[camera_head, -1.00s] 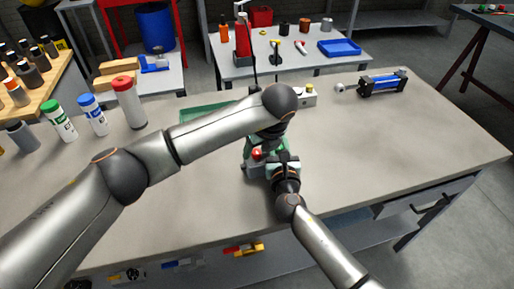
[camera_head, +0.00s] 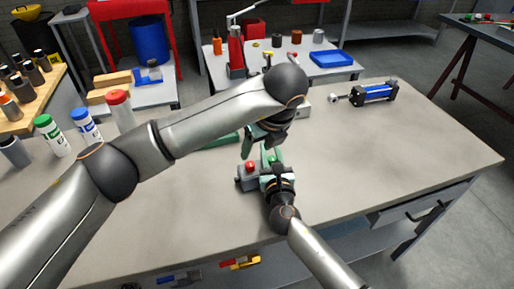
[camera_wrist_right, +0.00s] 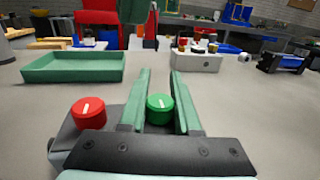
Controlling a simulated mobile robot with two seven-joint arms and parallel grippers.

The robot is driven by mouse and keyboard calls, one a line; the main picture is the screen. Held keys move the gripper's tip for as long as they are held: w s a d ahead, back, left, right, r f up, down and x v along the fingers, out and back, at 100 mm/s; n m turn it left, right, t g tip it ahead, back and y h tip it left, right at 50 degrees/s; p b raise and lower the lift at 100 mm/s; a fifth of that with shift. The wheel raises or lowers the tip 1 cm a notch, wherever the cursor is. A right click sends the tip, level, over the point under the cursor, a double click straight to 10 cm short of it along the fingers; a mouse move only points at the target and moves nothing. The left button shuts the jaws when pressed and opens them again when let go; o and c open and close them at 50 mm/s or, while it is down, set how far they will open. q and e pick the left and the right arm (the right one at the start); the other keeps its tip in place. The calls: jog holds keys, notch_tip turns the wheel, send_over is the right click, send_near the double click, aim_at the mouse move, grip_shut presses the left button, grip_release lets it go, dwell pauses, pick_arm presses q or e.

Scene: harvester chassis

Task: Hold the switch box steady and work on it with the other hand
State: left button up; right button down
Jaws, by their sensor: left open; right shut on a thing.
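The grey switch box (camera_head: 247,180) stands on the workbench near the middle, with a red knob (camera_head: 250,167) on top. The right wrist view shows the red knob (camera_wrist_right: 89,112) at left and a green knob (camera_wrist_right: 160,108) beside it. My right gripper (camera_head: 271,160) is shut on the switch box. In the right wrist view its green fingers (camera_wrist_right: 160,85) stand on either side of the green knob; their contact with the box is hidden. My left gripper (camera_head: 260,150) is open, above and behind the box, pointing down and apart from the red knob.
A green tray (camera_wrist_right: 73,68) lies behind the box, partly hidden by my left arm in the head view. A pale box (camera_wrist_right: 196,60) and a blue cylinder (camera_head: 375,94) stand farther back. Several bottles (camera_head: 86,125) stand at left.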

jog(key=c, duration=0.5)
grip_release()
jog(key=shift+c, duration=0.2)
jog(key=shift+s, duration=0.1)
